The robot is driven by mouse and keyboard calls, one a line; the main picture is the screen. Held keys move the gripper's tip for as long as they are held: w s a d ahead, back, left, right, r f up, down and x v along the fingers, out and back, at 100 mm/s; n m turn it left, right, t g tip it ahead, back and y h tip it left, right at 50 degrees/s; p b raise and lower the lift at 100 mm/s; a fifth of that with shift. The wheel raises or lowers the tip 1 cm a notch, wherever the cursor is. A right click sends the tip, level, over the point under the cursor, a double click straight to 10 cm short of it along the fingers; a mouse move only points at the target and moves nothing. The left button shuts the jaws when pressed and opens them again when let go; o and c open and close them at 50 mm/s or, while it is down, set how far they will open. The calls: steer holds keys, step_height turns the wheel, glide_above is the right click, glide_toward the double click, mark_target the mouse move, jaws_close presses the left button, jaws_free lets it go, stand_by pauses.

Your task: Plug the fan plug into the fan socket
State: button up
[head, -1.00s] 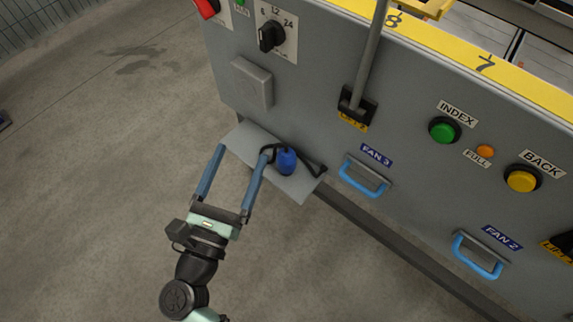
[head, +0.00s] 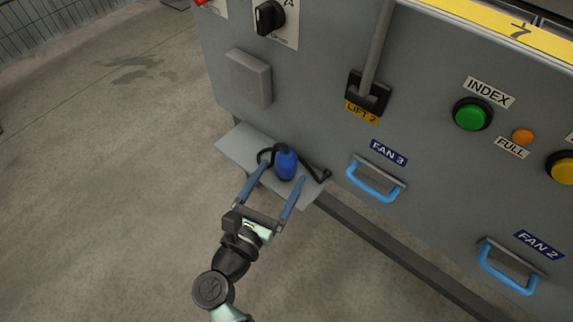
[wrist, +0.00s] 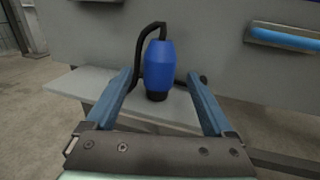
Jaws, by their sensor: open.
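The blue fan plug (head: 286,163) stands on a small grey shelf (head: 238,146) on the cabinet front, its black cable looping behind it. The wrist view shows the plug (wrist: 158,66) upright, cable at its top and a dark end at the bottom. My gripper (head: 282,173) is open. In the wrist view its two blue fingers (wrist: 158,76) lie to the left and right of the plug, with gaps on both sides. I see no open socket marked as the fan socket; a plain square grey box (head: 248,79) sits above the shelf.
Blue handles under the FAN 3 (head: 374,183) and FAN 2 (head: 507,270) labels stick out to the right. A LIFT 2 lever (head: 369,88), a green INDEX button (head: 472,114) and a black rotary switch (head: 269,17) are higher up. The floor at left is clear.

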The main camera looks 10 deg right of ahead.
mark_target(282, 173)
steer(key=b+x, duration=0.1)
steer(key=x, duration=0.3)
jaws_close()
stand_by(0.4)
